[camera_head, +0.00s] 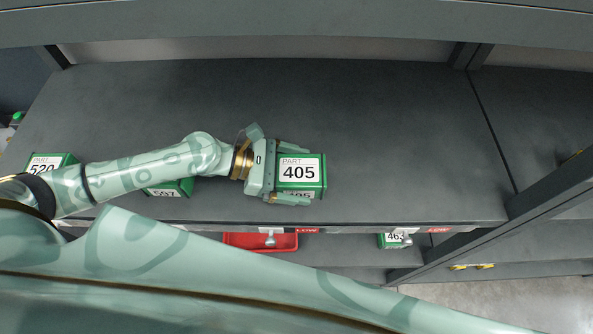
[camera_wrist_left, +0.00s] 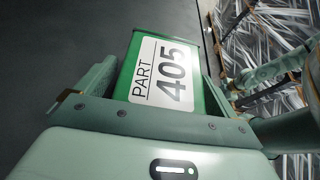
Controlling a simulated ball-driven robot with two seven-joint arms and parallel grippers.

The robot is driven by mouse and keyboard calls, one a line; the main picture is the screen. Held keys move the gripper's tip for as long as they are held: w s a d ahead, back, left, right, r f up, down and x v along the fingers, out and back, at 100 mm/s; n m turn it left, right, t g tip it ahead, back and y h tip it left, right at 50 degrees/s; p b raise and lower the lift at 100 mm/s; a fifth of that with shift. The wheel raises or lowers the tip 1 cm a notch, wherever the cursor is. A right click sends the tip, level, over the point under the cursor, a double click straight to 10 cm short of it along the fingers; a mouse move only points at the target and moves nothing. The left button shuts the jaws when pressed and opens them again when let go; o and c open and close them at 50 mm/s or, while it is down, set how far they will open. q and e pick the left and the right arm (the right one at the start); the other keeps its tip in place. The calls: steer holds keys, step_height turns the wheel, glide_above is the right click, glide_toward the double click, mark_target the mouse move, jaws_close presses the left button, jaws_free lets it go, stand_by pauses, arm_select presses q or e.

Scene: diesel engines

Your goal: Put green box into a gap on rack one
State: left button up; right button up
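A green box labelled PART 405 (camera_head: 315,180) is at the front part of the rack's upper shelf (camera_head: 380,130). My left gripper (camera_head: 292,172) reaches in from the left, with one finger on the far side of the box and one on the near side. In the left wrist view the box (camera_wrist_left: 185,60) lies between the two fingers (camera_wrist_left: 150,80). The fingers are spread to about the box's width; whether both touch it is hard to see. Whether the box rests on the shelf or is held just above it is unclear. My right gripper is out of view.
Green boxes 520 (camera_head: 62,158) and 597 (camera_head: 180,189) stand to the left, partly behind my left arm. Below are a red tray (camera_head: 245,241) and green box 463 (camera_head: 388,242) on a lower shelf. A rack upright (camera_head: 490,225) stands at right. The upper shelf is bare behind and right of box 405.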

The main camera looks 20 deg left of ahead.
arm_select(q)
steer(key=shift+r, duration=0.15)
steer(key=shift+s+a+r, duration=0.1)
steer(key=shift+a, duration=0.1)
steer(key=b+v, duration=0.2)
steer(key=v, duration=0.9)
steer(key=shift+b, duration=0.35)
steer(key=shift+a+r, duration=0.15)
steer(key=shift+a, duration=0.05)
